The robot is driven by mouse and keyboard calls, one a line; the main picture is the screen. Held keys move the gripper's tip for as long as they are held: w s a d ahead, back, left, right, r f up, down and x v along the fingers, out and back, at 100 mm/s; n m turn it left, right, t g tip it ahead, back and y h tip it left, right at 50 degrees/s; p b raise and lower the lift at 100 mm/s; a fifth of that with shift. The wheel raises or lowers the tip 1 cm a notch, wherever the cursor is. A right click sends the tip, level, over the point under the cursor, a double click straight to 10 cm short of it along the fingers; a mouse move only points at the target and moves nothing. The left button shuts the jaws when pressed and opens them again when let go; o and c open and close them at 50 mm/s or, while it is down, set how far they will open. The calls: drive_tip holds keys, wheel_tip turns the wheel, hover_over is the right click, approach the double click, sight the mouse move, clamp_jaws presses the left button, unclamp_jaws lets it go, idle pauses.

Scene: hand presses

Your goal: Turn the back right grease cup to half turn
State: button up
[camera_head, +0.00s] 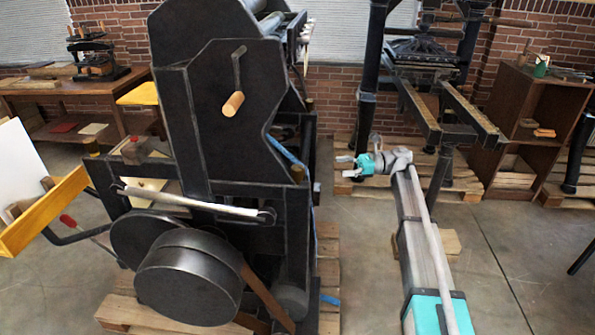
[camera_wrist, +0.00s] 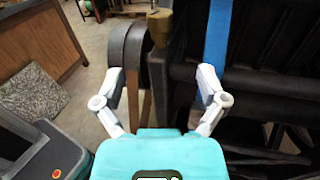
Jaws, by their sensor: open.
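The large black press (camera_head: 225,125) fills the left and middle of the head view. A small brass-coloured cup (camera_head: 298,172) sits on its right side and looks like a grease cup. Another brass-coloured piece (camera_head: 92,148) shows at the press's left. My gripper (camera_head: 350,165) is right of the press; in the wrist view (camera_wrist: 160,85) its fingers are wide apart and empty, with the cup ahead between them. The cup's turn cannot be read.
A blue strap (camera_wrist: 217,40) runs down just behind the right finger. A second black press (camera_head: 425,95) stands at the back right, beside a wooden cabinet (camera_head: 520,110). Pallets (camera_head: 328,255) lie under the presses. Open concrete floor (camera_head: 530,270) lies at the front right.

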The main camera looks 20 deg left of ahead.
sight(298, 170)
drive_tip(key=shift+s+a, duration=0.1)
drive_tip(key=shift+a, duration=0.05)
drive_tip(key=x, duration=1.3)
drive_tip(key=shift+s+a, duration=0.1)
drive_tip(key=shift+a, duration=0.1)
drive_tip(key=c, duration=1.2)
drive_tip(key=shift+o, duration=0.2)
drive_tip(key=shift+s+m+t+y, duration=0.1)
drive_tip(key=shift+m+t+y, duration=0.2)
drive_tip(key=shift+t, duration=0.1)
drive_tip(key=shift+s+m+t+y, duration=0.1)
drive_tip(key=shift+m+t+y, duration=0.3)
drive_tip(key=shift+m+t, duration=0.6)
drive_tip(key=shift+w+m+t, duration=0.2)
drive_tip(key=shift+m+t, duration=0.1)
drive_tip(key=shift+t, duration=0.6)
